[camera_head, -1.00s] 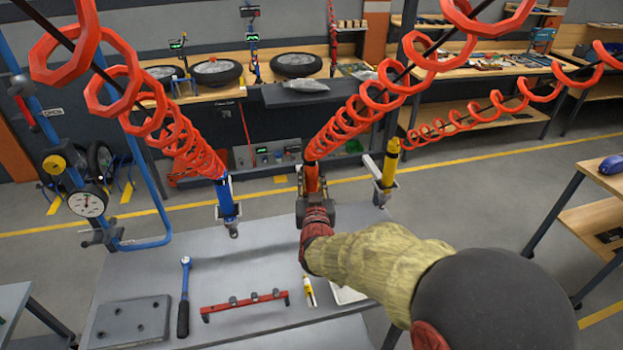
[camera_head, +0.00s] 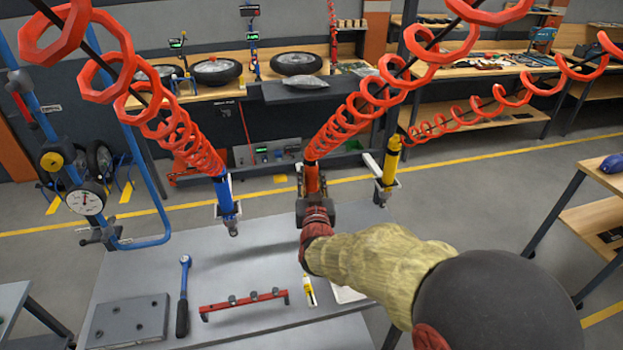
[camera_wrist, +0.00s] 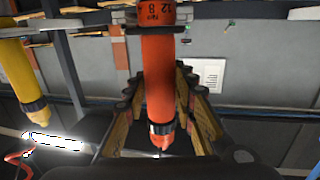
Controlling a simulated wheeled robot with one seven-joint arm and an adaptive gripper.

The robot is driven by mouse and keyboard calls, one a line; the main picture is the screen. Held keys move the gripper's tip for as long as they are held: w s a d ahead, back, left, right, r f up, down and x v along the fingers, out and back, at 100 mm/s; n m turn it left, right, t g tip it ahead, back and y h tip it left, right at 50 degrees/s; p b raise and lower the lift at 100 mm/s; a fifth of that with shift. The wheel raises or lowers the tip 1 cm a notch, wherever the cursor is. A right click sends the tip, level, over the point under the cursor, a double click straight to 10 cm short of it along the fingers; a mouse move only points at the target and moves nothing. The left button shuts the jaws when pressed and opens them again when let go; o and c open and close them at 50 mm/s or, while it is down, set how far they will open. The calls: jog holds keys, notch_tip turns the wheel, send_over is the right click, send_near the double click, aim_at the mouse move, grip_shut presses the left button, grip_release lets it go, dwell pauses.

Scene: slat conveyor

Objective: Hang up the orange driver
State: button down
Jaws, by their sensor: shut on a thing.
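The orange driver (camera_wrist: 160,88) hangs nearly upright between the fingers of my gripper (camera_wrist: 155,115) in the wrist view, with its nose pointing down. In the head view the orange driver (camera_head: 312,180) shows under the middle red coil, and my gripper (camera_head: 315,195) is shut on it. My wrist hides its lower part there. The top of the driver meets a dark bracket in the wrist view; I cannot tell whether it rests in it.
A blue driver (camera_head: 226,203) hangs at left and a yellow driver (camera_head: 391,160) at right, each in a holder. Below are a red rail (camera_head: 244,304), a ratchet (camera_head: 183,300), a grey plate (camera_head: 127,322) and a yellow-white tool (camera_head: 309,290) on the grey table (camera_head: 150,262).

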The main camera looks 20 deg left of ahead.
jog(key=shift+f+b, duration=0.25)
jog(key=shift+b, duration=0.15)
dwell(0.5)
jog(key=c, duration=1.7)
grip_release()
jog(key=o, duration=0.3)
jog(key=shift+f, duration=0.2)
jog(key=v, duration=1.2)
